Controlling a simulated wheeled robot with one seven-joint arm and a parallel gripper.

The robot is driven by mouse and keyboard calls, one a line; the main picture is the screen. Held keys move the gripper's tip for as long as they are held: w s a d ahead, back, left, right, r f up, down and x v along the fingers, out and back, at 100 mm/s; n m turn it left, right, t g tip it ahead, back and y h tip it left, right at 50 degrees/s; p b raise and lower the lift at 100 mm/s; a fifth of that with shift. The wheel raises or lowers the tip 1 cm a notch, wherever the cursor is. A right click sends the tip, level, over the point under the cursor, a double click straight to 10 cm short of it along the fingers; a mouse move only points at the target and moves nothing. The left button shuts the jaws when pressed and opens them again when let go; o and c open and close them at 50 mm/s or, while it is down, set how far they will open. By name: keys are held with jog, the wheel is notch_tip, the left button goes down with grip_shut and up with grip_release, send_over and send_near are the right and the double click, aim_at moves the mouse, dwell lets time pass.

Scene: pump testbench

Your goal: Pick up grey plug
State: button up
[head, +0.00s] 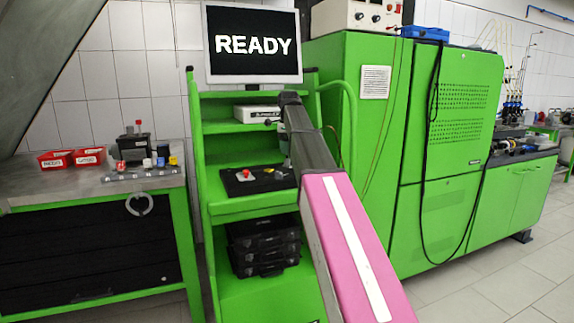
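I cannot single out the grey plug for sure. My arm reaches up from the lower right to this stand. A small grey part, perhaps of my gripper (285,162), shows at the arm's left edge just above that shelf. Its fingertips are hidden or too small to read, so I cannot tell whether it is open, shut or holding something.
The green stand carries a screen reading READY (252,45), a white box (257,114) and black cases (263,248). A workbench (90,188) at left holds red bins (55,160) and a strip of small parts (140,174). A large green cabinet (440,150) stands at right.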

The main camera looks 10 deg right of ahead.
aim_at(287, 159)
jog(key=shift+w+a+f, duration=0.1)
jog(key=shift+f, duration=1.3)
jog(key=shift+a+f, duration=0.1)
jog(key=shift+f, duration=1.25)
jog(key=c, duration=0.9)
